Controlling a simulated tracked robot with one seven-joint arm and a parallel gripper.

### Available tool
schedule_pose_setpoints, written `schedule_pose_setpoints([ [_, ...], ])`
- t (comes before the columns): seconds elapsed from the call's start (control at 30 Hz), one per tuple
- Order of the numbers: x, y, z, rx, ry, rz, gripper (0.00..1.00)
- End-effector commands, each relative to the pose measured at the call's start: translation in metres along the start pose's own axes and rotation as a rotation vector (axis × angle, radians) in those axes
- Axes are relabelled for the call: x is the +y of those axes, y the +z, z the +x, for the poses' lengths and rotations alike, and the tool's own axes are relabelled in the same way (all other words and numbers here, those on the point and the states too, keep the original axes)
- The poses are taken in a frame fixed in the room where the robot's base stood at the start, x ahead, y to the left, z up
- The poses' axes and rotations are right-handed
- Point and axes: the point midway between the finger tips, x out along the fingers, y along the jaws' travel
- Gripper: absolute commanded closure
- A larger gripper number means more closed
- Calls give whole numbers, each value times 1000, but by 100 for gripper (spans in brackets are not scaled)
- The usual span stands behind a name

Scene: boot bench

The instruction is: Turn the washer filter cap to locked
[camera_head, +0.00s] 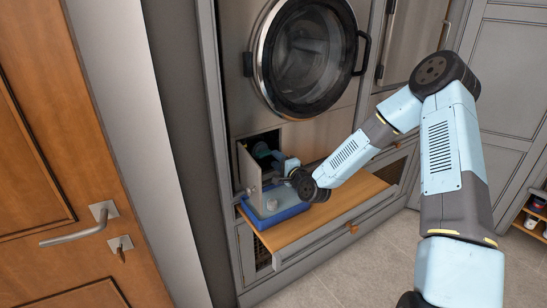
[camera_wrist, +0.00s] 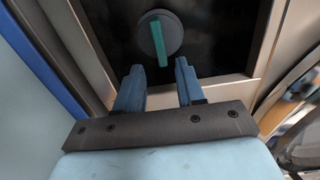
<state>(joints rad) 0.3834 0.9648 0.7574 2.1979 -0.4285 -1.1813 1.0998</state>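The washer filter cap (camera_wrist: 147,40) is a dark round disc with a raised teal grip bar (camera_wrist: 160,40), set in a dark recess. In the wrist view the bar runs almost straight up and down, its lower end leaning slightly right. My gripper (camera_wrist: 157,72) is open and empty, its two blue fingers apart just below the cap. The bar's lower end lines up with the gap between the fingers; I see no contact. In the head view the cap (camera_head: 261,150) shows small and teal in the opening under the washer (camera_head: 305,125), and my gripper (camera_head: 279,163) is close to it.
An open flap (camera_head: 248,172) stands left of the recess. A blue tray (camera_head: 287,213) sits below my gripper on a pull-out wooden shelf (camera_head: 330,218). A wooden door with a metal handle (camera_head: 80,230) is at the left.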

Motion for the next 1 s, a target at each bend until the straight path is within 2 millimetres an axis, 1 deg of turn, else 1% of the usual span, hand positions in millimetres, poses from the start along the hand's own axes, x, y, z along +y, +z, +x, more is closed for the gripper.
schedule_pose_setpoints([
  [0.03,0,-1,-11,0,1,0,62],
  [0.2,0,-1,-44,2,1,0,62],
  [0.3,0,-1,-60,1,1,1,62],
  [0.43,1,-2,-76,2,0,0,62],
  [0.5,1,-1,-82,1,0,0,62],
  [0.63,0,-2,-87,1,-1,-1,62],
  [1.0,0,-2,-88,-1,5,-10,62],
])
